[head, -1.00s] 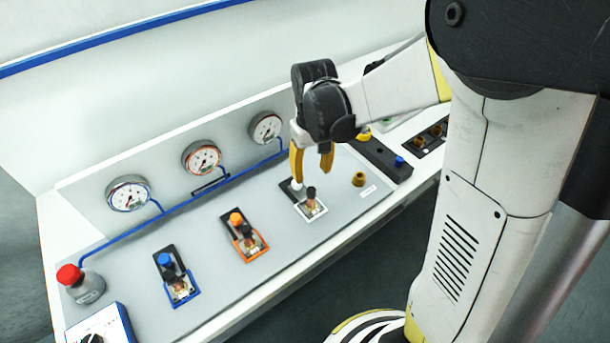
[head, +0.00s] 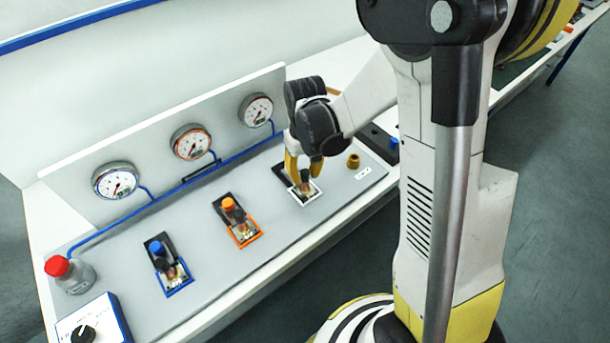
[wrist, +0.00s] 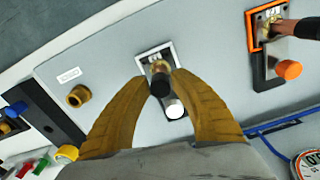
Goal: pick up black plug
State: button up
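The black plug (wrist: 160,86) stands in a white-framed socket (wrist: 142,58) on the grey panel; in the wrist view its dark round end faces the camera. In the head view the plug (head: 305,187) shows just under the fingers, partly hidden. My gripper (head: 304,176) has its yellow fingers pointing down over this socket. In the wrist view my gripper (wrist: 160,78) is open, one finger on each side of the plug, with small gaps showing. A white knob (wrist: 174,109) sits close beside the plug, between the fingers.
Orange-framed (head: 243,240) and blue-framed (head: 180,287) sockets with similar dark plugs are to the left. A brass fitting (head: 353,160) is right of the gripper. Gauges (head: 190,142) stand behind. A red-capped bottle (head: 72,275) is at far left.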

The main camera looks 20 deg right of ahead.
grip_shut()
jog(key=shift+r, duration=0.1)
